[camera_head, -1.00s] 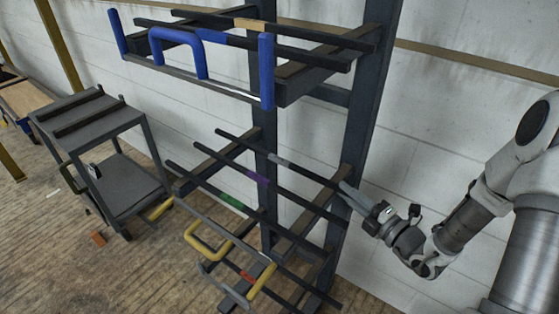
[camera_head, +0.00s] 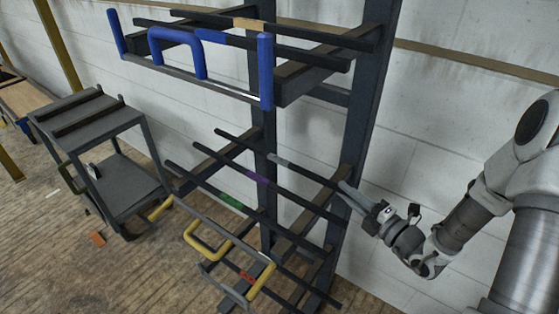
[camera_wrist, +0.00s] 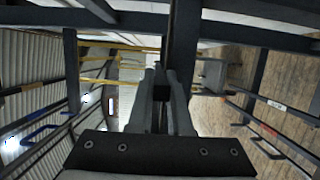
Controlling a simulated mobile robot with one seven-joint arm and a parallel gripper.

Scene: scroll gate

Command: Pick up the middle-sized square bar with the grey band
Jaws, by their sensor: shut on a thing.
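The dark bar with the grey band (camera_head: 279,160) lies across the middle level of the rack in the head view. Its right end reaches my gripper (camera_head: 347,189). My gripper is shut on that end, close beside the rack's right upright. In the wrist view, the two fingers (camera_wrist: 160,92) are close together around a dark bar that runs away from me. The bar still appears to lie along its rack arms; a clear gap under it cannot be made out.
Bars with purple (camera_head: 258,179) and green (camera_head: 231,200) bands lie just in front and lower. A blue gate (camera_head: 267,72) guards the upper level, a yellow-handled gate (camera_head: 205,246) the lower. A grey cart (camera_head: 125,190) stands left. The rack upright (camera_head: 360,120) is close to my gripper.

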